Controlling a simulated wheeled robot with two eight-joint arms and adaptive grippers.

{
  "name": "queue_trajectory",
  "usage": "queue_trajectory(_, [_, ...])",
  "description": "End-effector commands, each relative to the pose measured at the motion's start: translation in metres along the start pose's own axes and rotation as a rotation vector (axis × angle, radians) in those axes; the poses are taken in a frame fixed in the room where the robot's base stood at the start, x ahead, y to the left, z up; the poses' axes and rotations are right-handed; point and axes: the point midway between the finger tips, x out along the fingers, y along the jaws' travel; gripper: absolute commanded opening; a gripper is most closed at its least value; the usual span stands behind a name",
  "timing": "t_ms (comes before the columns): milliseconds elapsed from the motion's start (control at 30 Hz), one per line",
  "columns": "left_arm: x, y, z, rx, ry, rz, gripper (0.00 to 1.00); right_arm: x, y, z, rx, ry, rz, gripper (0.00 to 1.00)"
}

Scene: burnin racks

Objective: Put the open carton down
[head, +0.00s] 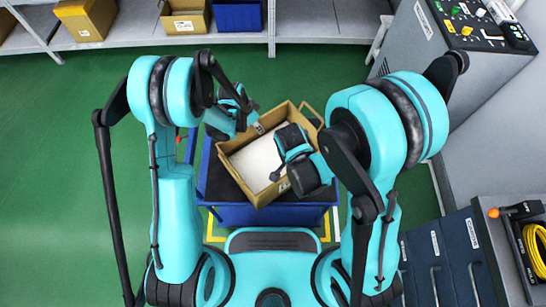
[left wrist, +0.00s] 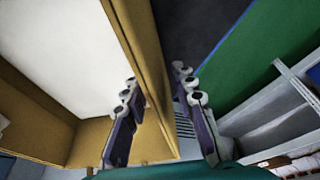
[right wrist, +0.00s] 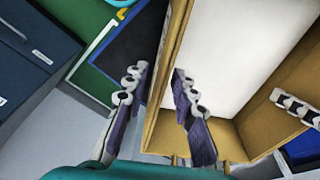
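The open carton (head: 230,165) is a brown box with a white inside, turned at an angle over the dark-topped blue cart (head: 235,214). My left gripper (head: 255,125) is at its back left wall. In the left wrist view its fingers (left wrist: 155,90) are on both sides of the carton wall (left wrist: 150,70). My right gripper (head: 283,172) is at the front right wall. In the right wrist view its fingers (right wrist: 160,85) are on both sides of that wall (right wrist: 172,50). Both appear closed on the walls. The carton's underside is hidden; I cannot tell whether it touches the cart.
Yellow lines (head: 325,228) mark the green floor around the cart. A shelf (head: 300,22) with cartons and a blue bin (head: 238,15) runs along the back. A grey machine (head: 420,55) stands at back right; dark blue drawers (head: 435,262) stand at front right. The left floor is clear.

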Motion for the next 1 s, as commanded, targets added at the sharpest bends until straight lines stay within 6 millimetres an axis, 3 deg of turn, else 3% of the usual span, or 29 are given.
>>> queue_trajectory(267, [-0.006, 0.0, 0.0, -0.001, 0.0, -0.001, 0.26, 0.0, 0.0, 0.0, 0.0, 0.0, 0.0, 0.26])
queue_trajectory(800, [-0.104, 0.0, 0.0, -0.001, 0.0, 0.0, 0.26, 0.0, 0.0, 0.0, 0.0, 0.0, 0.0, 0.26])
queue_trajectory(1000, [-0.119, 0.0, 0.0, 0.0, 0.0, 0.0, 0.26, -0.001, 0.0, 0.0, 0.0, 0.0, 0.0, 0.26])
